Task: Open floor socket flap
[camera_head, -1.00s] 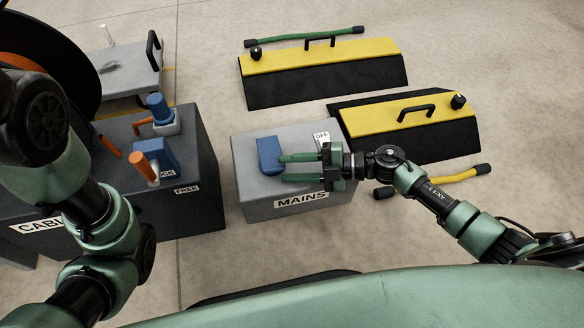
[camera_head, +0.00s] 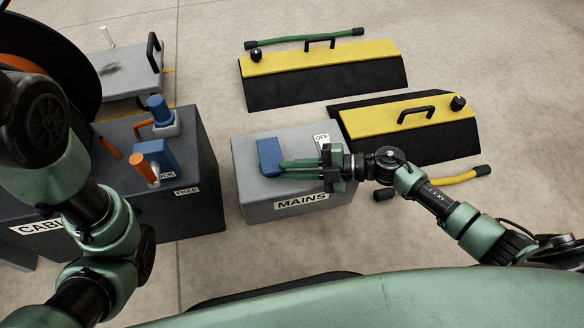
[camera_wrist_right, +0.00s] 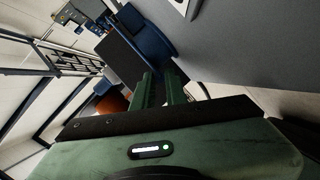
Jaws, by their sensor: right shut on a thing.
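A grey box labelled MAINS (camera_head: 245,202) stands in the middle of the head view. A blue upright piece (camera_head: 269,157) sits on its top, towards the left. My right gripper (camera_head: 284,168) reaches in from the right, low over the box top, with its fingers drawn together on the right edge of the blue piece. In the right wrist view the blue piece (camera_wrist_right: 148,40) lies beyond the green fingers (camera_wrist_right: 160,88); their exact contact is hard to see. I cannot make out a clear flap. My left arm shows at the left, but its gripper is out of view.
An OFF label (camera_head: 321,139) lies on the box top. A dark CABLE box (camera_head: 205,165) with blue and orange parts stands left. Two yellow-black ramps (camera_head: 320,60) (camera_head: 425,110) lie behind and right. A yellow bar (camera_head: 455,179) lies right. Bare floor (camera_head: 200,40) shows between.

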